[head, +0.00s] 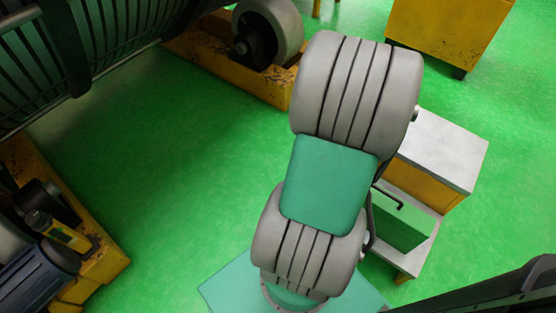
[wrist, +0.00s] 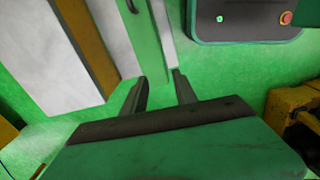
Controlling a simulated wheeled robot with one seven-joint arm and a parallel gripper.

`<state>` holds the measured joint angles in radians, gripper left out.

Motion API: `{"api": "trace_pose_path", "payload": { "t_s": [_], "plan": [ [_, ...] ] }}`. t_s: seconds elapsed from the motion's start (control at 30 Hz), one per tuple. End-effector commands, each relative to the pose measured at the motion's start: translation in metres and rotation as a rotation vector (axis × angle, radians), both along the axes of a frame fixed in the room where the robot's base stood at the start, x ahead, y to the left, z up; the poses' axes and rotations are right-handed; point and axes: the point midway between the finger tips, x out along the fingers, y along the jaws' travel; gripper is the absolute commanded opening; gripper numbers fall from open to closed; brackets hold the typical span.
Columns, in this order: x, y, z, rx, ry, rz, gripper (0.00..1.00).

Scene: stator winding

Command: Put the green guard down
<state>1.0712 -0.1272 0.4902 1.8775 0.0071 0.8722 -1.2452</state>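The green guard (head: 402,222) is a flat green panel with a dark bar handle, on the white and yellow machine at right in the head view. In the wrist view the guard (wrist: 146,38) runs as a green strip at top centre, its dark handle at the top edge. My gripper (wrist: 160,80) points toward the machine; its two dark fingers are apart with nothing between them. The fingertips look short of the guard, but the exact distance is unclear. In the head view my arm hides my gripper and part of the machine.
The machine's white top (head: 440,148) stands above a white lower ledge. A dark control panel (wrist: 245,18) with green and red buttons is at upper right in the wrist view. Yellow stands with a wheel (head: 268,30) and a motor (head: 40,270) flank open green floor.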

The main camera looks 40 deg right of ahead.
Motion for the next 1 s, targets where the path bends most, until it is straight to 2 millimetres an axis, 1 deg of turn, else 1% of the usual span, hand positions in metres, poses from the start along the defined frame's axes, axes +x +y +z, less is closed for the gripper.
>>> {"api": "trace_pose_path", "payload": {
  "t_s": [0.03, 0.07, 0.1, 0.17, 0.2, 0.27, 0.3, 0.4, 0.5, 0.57, 1.0],
  "plan": [
    [0.035, 0.035, 0.015, -0.017, -0.016, 0.011, 0.34],
    [0.052, 0.056, 0.023, -0.023, -0.027, 0.0, 0.34],
    [0.072, 0.088, 0.032, -0.028, -0.043, -0.014, 0.34],
    [0.094, 0.137, 0.045, -0.032, -0.072, -0.038, 0.34],
    [0.103, 0.172, 0.052, -0.031, -0.091, -0.053, 0.34],
    [0.11, 0.222, 0.061, -0.022, -0.122, -0.077, 0.34],
    [0.11, 0.251, 0.065, -0.012, -0.141, -0.092, 0.34],
    [0.101, 0.307, 0.07, 0.017, -0.171, -0.128, 0.34],
    [0.092, 0.336, 0.072, 0.038, -0.186, -0.154, 0.34],
    [0.089, 0.344, 0.072, 0.044, -0.189, -0.163, 0.34],
    [0.089, 0.344, 0.071, 0.045, -0.187, -0.17, 0.34]
  ]
}}
